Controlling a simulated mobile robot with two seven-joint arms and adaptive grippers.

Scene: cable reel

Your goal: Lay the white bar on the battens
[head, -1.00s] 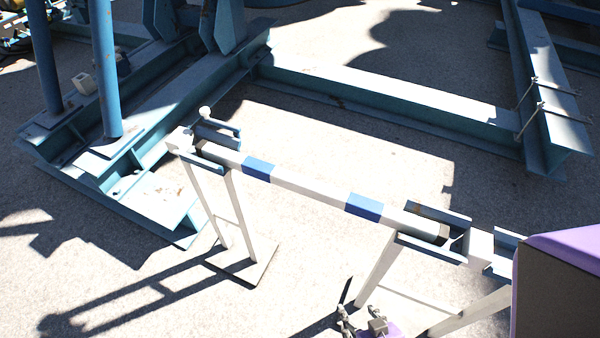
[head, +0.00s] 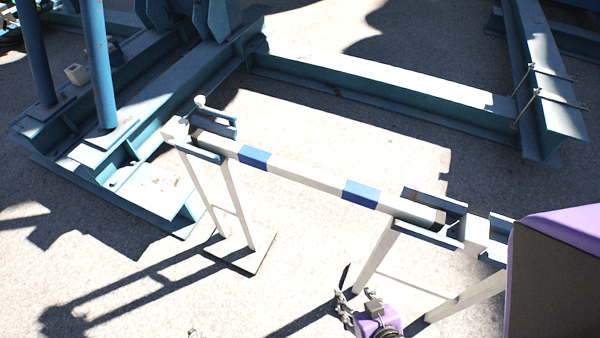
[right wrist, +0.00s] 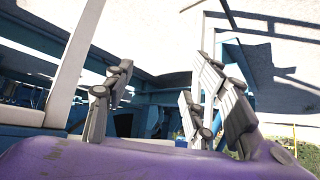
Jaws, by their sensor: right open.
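The white bar (head: 305,174) with two blue bands shows in the head view. It lies with its ends in blue brackets on a left stand (head: 225,195) and a right stand (head: 375,262). My right gripper (head: 358,296) is open and empty, below and in front of the bar near the right stand, apart from the bar. In the right wrist view its fingers (right wrist: 160,82) are spread with nothing between them. A small grey tip, likely my left gripper (head: 197,333), just shows at the bottom edge. I cannot make out any battens for sure.
A blue steel beam (head: 385,95) lies on the floor behind the bar, joining a blue frame (head: 165,140) at left and another beam (head: 545,110) at right. Another bracket (head: 498,228) sits right of the bar. Open floor lies between the stands.

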